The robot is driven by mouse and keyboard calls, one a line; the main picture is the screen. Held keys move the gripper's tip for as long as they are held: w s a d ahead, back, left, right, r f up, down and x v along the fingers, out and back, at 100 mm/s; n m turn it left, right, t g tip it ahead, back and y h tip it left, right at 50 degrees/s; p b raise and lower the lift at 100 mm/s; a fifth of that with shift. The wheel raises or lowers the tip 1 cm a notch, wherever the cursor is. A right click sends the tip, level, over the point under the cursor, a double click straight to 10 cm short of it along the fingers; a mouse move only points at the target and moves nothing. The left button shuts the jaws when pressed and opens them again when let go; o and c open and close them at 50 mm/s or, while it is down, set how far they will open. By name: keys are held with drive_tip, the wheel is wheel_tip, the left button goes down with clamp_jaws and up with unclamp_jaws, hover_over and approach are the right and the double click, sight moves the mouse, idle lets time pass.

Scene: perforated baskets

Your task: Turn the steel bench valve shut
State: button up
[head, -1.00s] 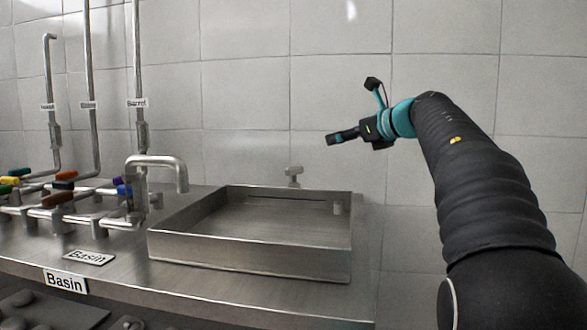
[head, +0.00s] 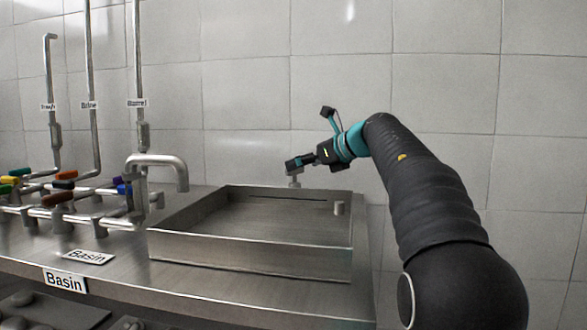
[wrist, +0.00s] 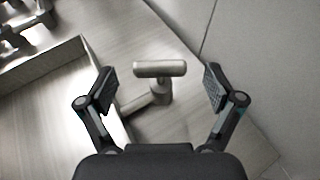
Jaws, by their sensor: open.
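The steel bench valve (wrist: 158,70) stands on the bench behind the basin, with a T-shaped handle on a short stem. In the wrist view the handle lies between my open fingertips, with a gap on each side. My gripper (wrist: 158,88) is open and empty. In the head view my gripper (head: 291,164) is at the valve (head: 295,179) and hides its top; only the lower stem shows there. I cannot tell the height gap between the fingers and the handle.
A steel basin (head: 250,262) with raised walls stands in front of the valve, with a curved spout (head: 158,160) at its left. Pipes with coloured handles (head: 58,198) crowd the bench's left side. The tiled wall (head: 255,90) is close behind.

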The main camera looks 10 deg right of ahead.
drive_tip(key=shift+x, duration=1.7)
drive_tip(key=c, duration=1.2)
